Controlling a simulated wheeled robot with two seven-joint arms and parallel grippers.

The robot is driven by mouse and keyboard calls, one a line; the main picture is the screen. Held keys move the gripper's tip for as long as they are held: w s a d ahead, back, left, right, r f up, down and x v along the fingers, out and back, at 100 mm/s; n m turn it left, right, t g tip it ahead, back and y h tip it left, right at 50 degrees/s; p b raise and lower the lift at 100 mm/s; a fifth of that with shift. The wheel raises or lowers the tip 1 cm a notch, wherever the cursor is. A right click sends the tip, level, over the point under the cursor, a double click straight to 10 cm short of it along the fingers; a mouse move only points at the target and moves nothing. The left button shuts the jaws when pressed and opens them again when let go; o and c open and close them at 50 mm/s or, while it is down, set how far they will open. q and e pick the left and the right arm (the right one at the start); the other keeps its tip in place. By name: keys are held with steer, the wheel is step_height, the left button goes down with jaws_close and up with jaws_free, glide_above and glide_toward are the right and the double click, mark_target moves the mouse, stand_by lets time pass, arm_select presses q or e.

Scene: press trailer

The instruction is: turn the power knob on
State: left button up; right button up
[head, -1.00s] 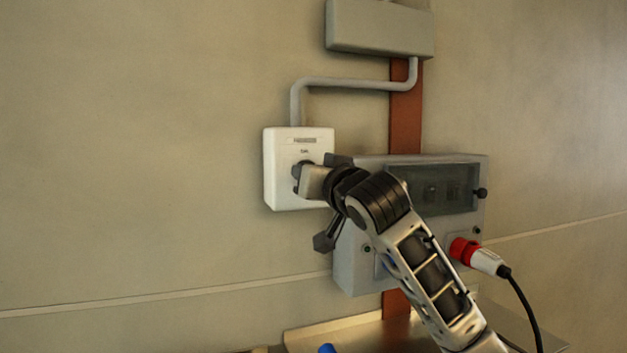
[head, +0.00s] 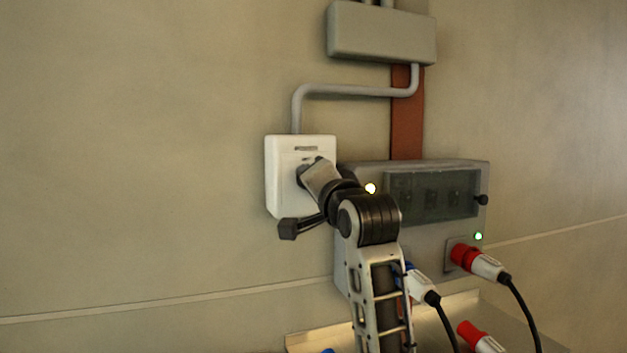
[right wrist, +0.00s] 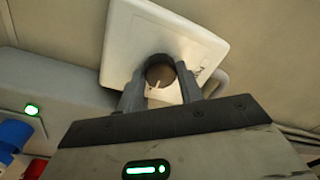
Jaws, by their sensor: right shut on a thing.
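The power knob (right wrist: 160,72) is a dark round knob on a white switch box (head: 285,190) on the wall. In the right wrist view my right gripper (right wrist: 160,85) has a finger on each side of the knob and is shut on it. The box also shows in the wrist view (right wrist: 205,50), tilted in the picture. In the head view my right gripper (head: 308,176) hides most of the knob. My left gripper is in neither view.
A grey distribution box (head: 440,170) stands right of the switch box, with lit white (head: 370,188) and green (head: 478,236) lamps. Red (head: 463,256) and blue-and-white (head: 420,283) plugs with black cables are at its front. A metal ledge (head: 310,340) lies below. The wall at left is clear.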

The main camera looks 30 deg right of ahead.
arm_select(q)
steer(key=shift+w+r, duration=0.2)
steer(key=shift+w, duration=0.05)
arm_select(e)
steer(key=shift+m, duration=0.4)
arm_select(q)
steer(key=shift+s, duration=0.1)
arm_select(e)
steer(key=o, duration=1)
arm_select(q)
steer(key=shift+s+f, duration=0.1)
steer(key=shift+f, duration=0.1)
arm_select(e)
steer(key=shift+s, duration=0.1)
arm_select(q)
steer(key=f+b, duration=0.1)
steer(key=b, duration=0.1)
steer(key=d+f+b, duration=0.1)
steer(key=b, duration=0.2)
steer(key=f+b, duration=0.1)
steer(key=b, duration=0.2)
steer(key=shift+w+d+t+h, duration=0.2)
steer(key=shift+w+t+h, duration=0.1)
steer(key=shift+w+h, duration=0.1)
arm_select(e)
steer(key=v, duration=1.5)
steer(key=shift+s+a, duration=0.2)
steer(key=shift+s, duration=0.1)
